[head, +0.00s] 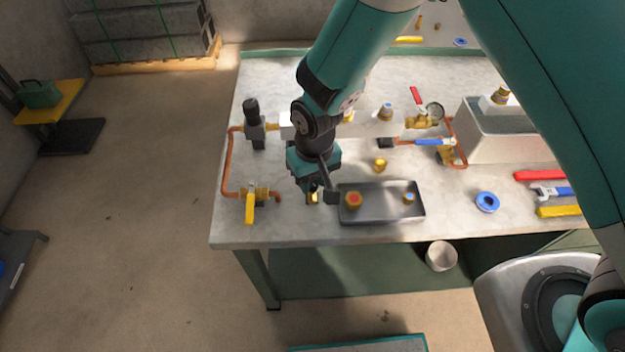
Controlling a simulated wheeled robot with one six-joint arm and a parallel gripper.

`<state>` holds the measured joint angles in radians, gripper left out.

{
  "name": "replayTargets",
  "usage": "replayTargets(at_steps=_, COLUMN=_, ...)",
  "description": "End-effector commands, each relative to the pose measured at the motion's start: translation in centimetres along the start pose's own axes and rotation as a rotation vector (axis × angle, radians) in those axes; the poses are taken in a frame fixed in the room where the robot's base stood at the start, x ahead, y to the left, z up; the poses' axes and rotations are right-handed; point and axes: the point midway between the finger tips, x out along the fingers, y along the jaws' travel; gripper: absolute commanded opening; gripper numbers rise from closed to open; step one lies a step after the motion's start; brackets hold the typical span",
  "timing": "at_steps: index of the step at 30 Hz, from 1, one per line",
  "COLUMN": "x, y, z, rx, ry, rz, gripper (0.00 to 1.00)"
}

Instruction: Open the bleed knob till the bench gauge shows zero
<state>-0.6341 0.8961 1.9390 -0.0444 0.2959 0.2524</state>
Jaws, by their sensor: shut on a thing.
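My gripper (319,194) points down over the front of the bench, left of the metal tray. It is shut on a small brass piece (313,197), mostly hidden by the fingers; I cannot tell whether this is the bleed knob. The bench gauge (434,112) is a round dial on brass fittings at the right end of the pipe run. Its needle is too small to read. A yellow-handled valve (250,207) stands at the front left of the bench, apart from my gripper.
A copper pipe (226,165) runs along the left side. Blue tape (487,202) and hand tools (550,191) lie right.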

Motion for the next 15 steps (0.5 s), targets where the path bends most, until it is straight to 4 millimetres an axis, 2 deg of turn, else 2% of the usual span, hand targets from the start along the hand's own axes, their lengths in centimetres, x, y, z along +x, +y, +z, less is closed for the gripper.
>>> replayTargets(at_steps=15, x=0.13, y=-0.02, z=-0.06, rx=-0.489, ry=-0.021, rz=0.0, gripper=0.07)
